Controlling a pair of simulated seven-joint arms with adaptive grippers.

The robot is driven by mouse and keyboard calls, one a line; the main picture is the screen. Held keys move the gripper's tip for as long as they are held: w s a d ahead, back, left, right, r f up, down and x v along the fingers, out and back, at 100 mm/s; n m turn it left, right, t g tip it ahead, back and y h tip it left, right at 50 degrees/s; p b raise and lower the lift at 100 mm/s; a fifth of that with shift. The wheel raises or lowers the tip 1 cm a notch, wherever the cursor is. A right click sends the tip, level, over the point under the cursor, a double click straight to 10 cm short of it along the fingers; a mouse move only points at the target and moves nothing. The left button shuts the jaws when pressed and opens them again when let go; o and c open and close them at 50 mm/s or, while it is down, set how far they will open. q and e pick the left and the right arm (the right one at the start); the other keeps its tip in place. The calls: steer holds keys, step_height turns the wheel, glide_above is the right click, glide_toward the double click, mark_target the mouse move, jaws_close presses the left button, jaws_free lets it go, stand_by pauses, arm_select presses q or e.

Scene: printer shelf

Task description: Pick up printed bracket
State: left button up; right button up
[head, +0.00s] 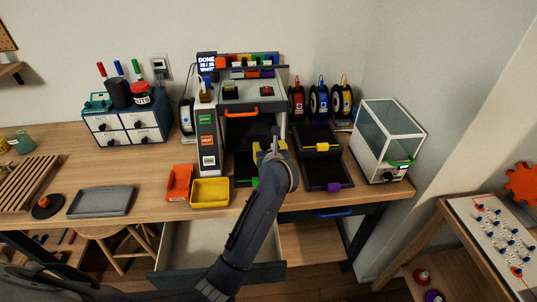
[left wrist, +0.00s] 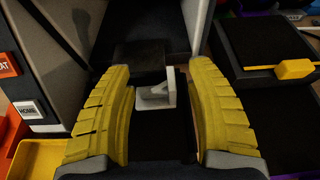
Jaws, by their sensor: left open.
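The printed bracket (left wrist: 155,97) is a small pale grey L-shaped piece with an upright leg. In the left wrist view it sits on a dark plate at the printer's open front. My left gripper (left wrist: 161,80) is open, with its yellow ribbed fingers on either side of the bracket and a gap on both sides. In the head view my left gripper (head: 268,152) is at the open front of the printer (head: 252,95), and the gripper and arm hide the bracket. My right gripper is not in view.
A yellow bin (head: 210,192) and an orange bin (head: 179,183) stand left of the printer. Black trays (head: 330,172) and a glass-sided box (head: 385,140) stand to the right. A grey tray (head: 100,201) lies at left. A drawer (head: 200,250) is open below the table.

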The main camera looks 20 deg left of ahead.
arm_select(q)
steer(key=shift+x, duration=0.95)
steer(key=shift+o, duration=0.2)
jaws_close()
